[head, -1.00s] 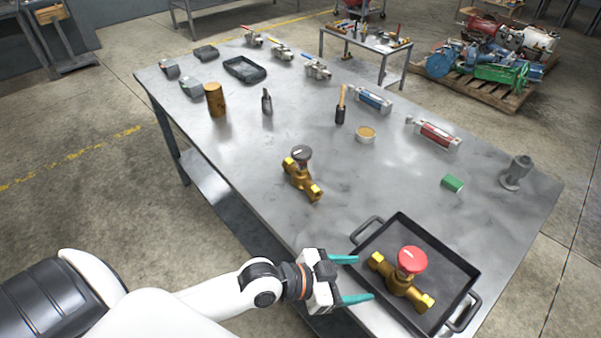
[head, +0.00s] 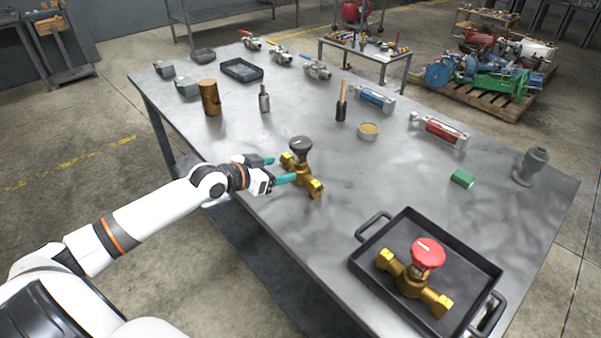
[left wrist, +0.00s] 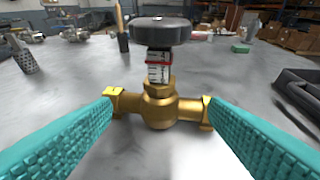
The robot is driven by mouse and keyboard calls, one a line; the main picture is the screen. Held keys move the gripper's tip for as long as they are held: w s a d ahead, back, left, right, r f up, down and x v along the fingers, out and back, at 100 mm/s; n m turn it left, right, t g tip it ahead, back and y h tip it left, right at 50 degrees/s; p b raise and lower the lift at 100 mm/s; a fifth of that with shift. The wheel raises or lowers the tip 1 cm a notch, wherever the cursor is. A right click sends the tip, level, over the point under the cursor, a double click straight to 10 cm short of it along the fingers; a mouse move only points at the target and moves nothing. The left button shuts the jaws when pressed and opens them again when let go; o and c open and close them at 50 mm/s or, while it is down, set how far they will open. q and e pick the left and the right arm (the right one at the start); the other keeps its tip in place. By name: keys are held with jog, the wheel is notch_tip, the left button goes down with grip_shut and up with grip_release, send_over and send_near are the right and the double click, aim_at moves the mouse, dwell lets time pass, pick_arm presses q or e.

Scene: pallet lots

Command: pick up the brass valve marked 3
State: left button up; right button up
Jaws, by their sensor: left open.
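A brass valve with a dark handwheel (head: 301,172) stands on the grey metal table; in the left wrist view the brass valve (left wrist: 160,108) is centred, with a scale and red line on its stem. I cannot read a 3 on it. My left gripper (head: 284,169) is open at the valve's near side, teal fingers pointing at it. In the left wrist view its fingertips lie near the two brass ends; contact cannot be told. A second brass valve with a red handwheel (head: 416,275) lies in a black tray (head: 366,262). My right gripper is not in view.
A green block (head: 462,178) and grey fitting (head: 531,167) are at right. Table between valve and tray is clear.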

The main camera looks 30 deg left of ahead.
aim_at(295, 164)
pick_arm(q)
jog(key=shift+p+x, duration=0.45)
jog(key=shift+x, duration=3.35)
jog(key=shift+r, duration=0.1)
jog(key=c, duration=1.3)
jog(key=shift+a+r, duration=0.1)
jog(key=shift+r, duration=0.05)
grip_shut()
jog(key=shift+w+r, duration=0.1)
